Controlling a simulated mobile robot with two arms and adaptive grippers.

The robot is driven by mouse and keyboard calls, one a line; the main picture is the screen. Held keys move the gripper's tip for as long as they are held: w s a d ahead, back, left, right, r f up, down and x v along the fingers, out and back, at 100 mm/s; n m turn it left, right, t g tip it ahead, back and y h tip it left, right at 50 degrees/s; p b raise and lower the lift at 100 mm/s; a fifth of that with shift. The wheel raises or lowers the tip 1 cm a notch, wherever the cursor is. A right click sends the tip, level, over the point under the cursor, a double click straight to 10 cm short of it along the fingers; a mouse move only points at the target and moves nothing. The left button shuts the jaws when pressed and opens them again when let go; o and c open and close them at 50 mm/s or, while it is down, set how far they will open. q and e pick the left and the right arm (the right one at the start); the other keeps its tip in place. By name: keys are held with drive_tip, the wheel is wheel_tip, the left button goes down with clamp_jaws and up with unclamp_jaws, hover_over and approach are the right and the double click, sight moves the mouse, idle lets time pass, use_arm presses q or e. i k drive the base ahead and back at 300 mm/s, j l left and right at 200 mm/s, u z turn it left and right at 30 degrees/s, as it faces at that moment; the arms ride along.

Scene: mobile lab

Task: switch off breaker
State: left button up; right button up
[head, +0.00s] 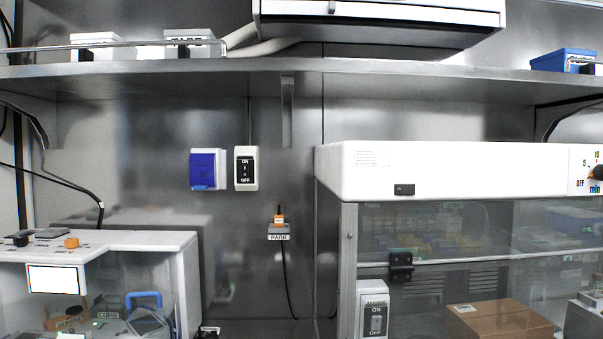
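A white wall box with a black face marked ON and OFF (245,168) is mounted on the metal back wall, left of centre in the head view. Its small lever is too small to read for position. A second white box with a dark ON/OFF face (374,318) stands low at the left front of the right cabinet. I cannot tell from the picture which of the two is the breaker. Neither of my grippers is in view.
A blue-lidded box (207,170) is left of the wall switch. An orange plug (279,219) sits on a PARK holder (278,234), its cable hanging. White-topped cabinets stand left (130,241) and right (460,165). A metal shelf (200,76) runs above.

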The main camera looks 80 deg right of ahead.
sight(244, 168)
drive_tip(key=z, duration=2.05)
drive_tip(key=k+l, duration=0.1)
drive_tip(key=l, duration=0.25)
drive_tip(key=k+l, duration=0.15)
drive_tip(key=l, duration=0.15)
drive_tip(key=u, duration=0.05)
